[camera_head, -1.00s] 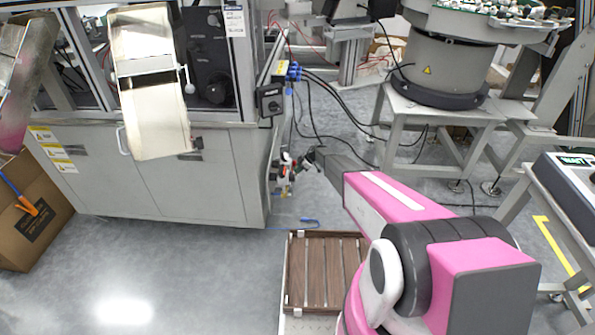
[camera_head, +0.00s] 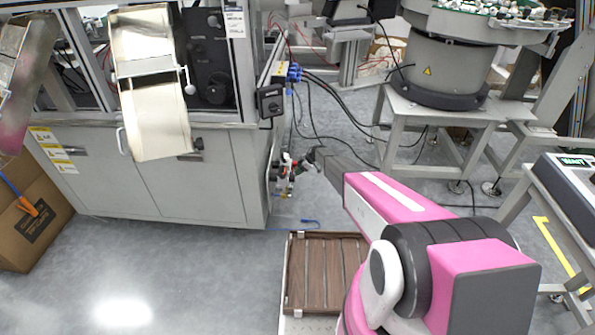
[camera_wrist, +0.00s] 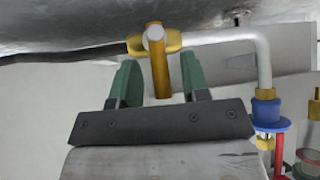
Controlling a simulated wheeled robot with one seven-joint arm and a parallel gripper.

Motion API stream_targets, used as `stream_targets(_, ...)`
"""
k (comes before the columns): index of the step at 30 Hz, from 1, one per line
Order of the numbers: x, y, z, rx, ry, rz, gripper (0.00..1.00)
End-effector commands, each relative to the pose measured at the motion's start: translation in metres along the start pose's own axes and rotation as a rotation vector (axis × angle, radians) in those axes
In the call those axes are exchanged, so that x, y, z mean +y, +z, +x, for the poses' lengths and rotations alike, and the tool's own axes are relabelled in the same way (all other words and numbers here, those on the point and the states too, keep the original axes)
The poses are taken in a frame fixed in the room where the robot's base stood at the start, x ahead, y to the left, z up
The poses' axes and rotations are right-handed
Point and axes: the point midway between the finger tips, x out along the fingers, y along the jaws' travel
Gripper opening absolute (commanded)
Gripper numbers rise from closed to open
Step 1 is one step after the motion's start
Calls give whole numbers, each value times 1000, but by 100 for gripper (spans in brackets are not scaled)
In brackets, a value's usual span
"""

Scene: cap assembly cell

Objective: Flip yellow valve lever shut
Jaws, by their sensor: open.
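The yellow valve lever (camera_wrist: 159,72) shows in the wrist view at the top middle. It points down the picture from a pale round knob on a brass-yellow fitting (camera_wrist: 174,41). My gripper (camera_wrist: 158,83) is open, with one green finger on each side of the lever. A gap shows between the lever and each finger, and I see no contact. In the head view my gripper (camera_head: 312,157) is at the side of the machine, by small valve parts (camera_head: 284,172); the lever is too small to make out there.
A silver pipe (camera_wrist: 263,62) runs right from the fitting and bends down to a blue collar (camera_wrist: 266,111). A gauge-like part sits at lower right. The grey machine cabinet (camera_head: 185,178) stands left of my arm. A slatted wooden tray (camera_head: 325,275) lies below; open floor is at left.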

Motion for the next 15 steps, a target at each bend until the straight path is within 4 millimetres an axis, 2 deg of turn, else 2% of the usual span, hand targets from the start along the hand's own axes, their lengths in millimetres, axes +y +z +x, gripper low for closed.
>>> stream_targets(8,0,-1,-23,0,2,0,42)
stream_targets(15,-1,-1,-66,0,2,0,42)
